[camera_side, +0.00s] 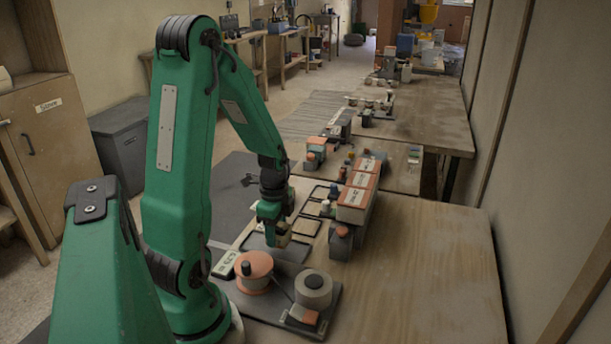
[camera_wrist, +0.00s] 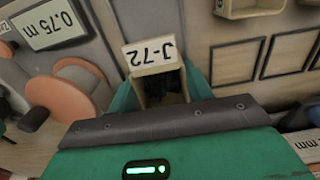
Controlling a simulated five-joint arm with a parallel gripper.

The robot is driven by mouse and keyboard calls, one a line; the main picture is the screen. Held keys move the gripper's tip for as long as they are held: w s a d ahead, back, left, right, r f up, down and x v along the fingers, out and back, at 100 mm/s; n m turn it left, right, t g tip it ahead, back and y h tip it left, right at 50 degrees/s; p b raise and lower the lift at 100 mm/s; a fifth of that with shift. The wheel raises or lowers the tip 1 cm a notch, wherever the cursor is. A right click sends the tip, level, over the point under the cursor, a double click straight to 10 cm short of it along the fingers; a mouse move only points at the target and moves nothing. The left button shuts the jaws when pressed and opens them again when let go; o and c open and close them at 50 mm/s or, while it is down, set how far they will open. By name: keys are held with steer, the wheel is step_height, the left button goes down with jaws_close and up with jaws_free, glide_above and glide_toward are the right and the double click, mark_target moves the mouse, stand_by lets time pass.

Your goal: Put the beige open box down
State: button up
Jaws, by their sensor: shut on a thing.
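The beige open box (camera_wrist: 153,70) is between the two green fingers of my gripper (camera_wrist: 162,93) in the wrist view. A white label reading J-72 is on its edge and appears upside down; its inside looks dark. In the side view my gripper (camera_side: 273,222) points down at the near left part of the table, shut on the small beige box (camera_side: 283,240). The box is over or close to a dark-framed area beside the orange reel. I cannot tell whether its underside touches the table. Part of the box is hidden by the fingers.
An orange reel (camera_side: 254,268) and a grey reel (camera_side: 313,287) stand close in front. Dark rectangular frames (camera_wrist: 237,68) lie beside the box. Another beige open container (camera_wrist: 250,9) is at the wrist view's top. Orange-topped blocks (camera_side: 356,196) stand right; the table's right side is clear.

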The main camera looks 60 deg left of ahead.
steer(key=shift+f, duration=1.15)
steer(key=shift+f, duration=0.15)
steer(key=o, duration=1)
steer(key=shift+r, duration=0.2)
steer(key=shift+r, duration=6)
